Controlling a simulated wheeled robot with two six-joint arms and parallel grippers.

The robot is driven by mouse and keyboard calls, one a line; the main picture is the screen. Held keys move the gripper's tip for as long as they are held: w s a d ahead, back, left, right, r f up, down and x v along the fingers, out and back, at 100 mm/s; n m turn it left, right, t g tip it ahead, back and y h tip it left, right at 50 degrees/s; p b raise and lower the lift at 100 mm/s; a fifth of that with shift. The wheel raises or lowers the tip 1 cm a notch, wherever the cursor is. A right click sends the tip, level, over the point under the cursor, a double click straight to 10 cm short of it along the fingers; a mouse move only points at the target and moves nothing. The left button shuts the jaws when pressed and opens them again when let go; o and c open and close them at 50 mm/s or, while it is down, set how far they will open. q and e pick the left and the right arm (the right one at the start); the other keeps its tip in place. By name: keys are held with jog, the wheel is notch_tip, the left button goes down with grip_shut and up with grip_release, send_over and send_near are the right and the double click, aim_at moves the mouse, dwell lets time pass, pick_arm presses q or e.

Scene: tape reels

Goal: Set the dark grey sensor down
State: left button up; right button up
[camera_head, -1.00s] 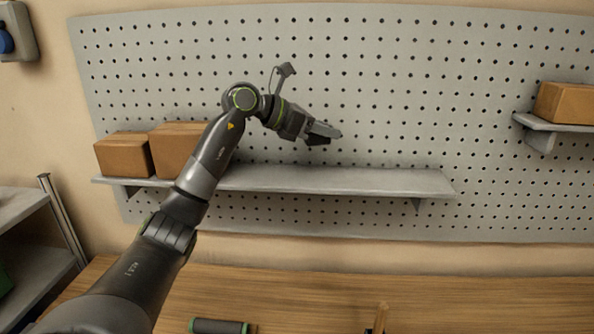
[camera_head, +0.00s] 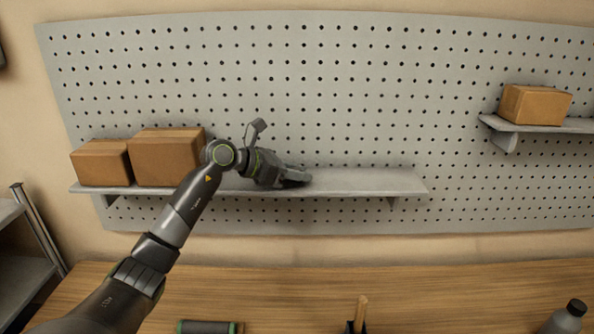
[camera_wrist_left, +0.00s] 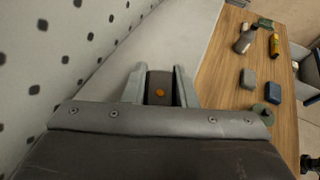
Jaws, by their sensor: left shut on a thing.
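My left gripper (camera_head: 297,178) is at the long grey shelf (camera_head: 370,183) on the pegboard, just right of the cardboard boxes. In the left wrist view, my left gripper (camera_wrist_left: 159,85) is shut on the dark grey sensor (camera_wrist_left: 159,80), a small dark block with an orange dot. The sensor lies between the two fingers, over or on the pale shelf surface (camera_wrist_left: 170,35). I cannot tell whether it touches the shelf. In the head view the sensor is hard to tell apart from the dark fingers. My right gripper is not in view.
Two cardboard boxes (camera_head: 165,158) stand on the shelf's left part. The shelf's right part is bare. Another box (camera_head: 535,105) sits on a small shelf at the right. The wooden table (camera_head: 280,290) below holds a bottle (camera_head: 566,318) and several small items in the wrist view.

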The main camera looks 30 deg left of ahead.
pick_arm(q)
jog(key=shift+f, duration=0.15)
jog(key=o, duration=0.9)
jog(key=shift+w+d, duration=0.1)
jog(key=shift+o, duration=0.4)
jog(key=shift+r, duration=0.25)
jog(key=b+v, duration=0.5)
jog(key=v, duration=0.7)
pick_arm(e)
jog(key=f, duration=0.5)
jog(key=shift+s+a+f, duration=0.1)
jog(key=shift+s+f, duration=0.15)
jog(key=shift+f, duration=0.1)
pick_arm(q)
jog(key=shift+f, duration=0.15)
